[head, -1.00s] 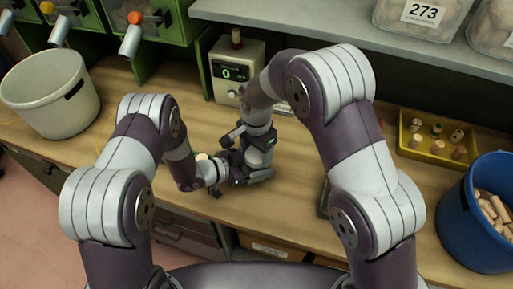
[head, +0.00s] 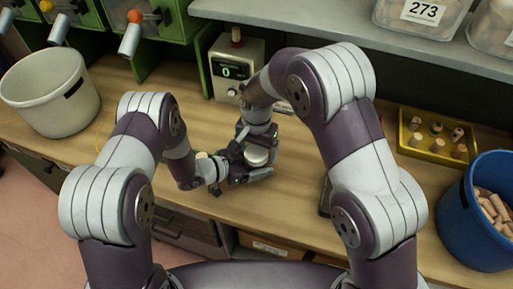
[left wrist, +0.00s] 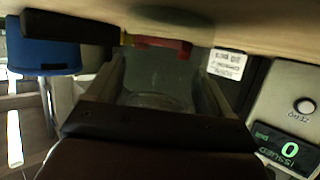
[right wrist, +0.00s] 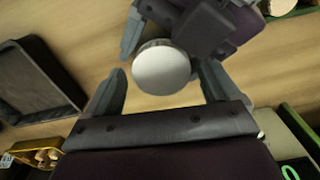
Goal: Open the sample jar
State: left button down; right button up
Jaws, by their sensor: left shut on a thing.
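The sample jar shows as a clear body (left wrist: 160,75) between the fingers of my left gripper (left wrist: 160,88), which is shut on it. Its pale round lid (right wrist: 162,67) faces up; the lid also shows in the head view (head: 257,157). My left gripper (head: 236,172) comes in from the left, low over the bench. My right gripper (head: 257,138) is above the jar. In the right wrist view its fingers (right wrist: 160,85) stand wide, one on each side of the lid, with gaps visible. Much of the jar body is hidden by the grippers.
A counter box reading 0 (head: 238,72) stands behind the jar. A yellow tray of corks (head: 403,147) and a blue bucket of corks (head: 455,215) are at right. A white bucket (head: 50,100) is at left. A dark tray (right wrist: 30,80) lies nearby. Bare bench lies in front.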

jog(key=shift+r, duration=2.3)
pick_arm(q)
grip_release()
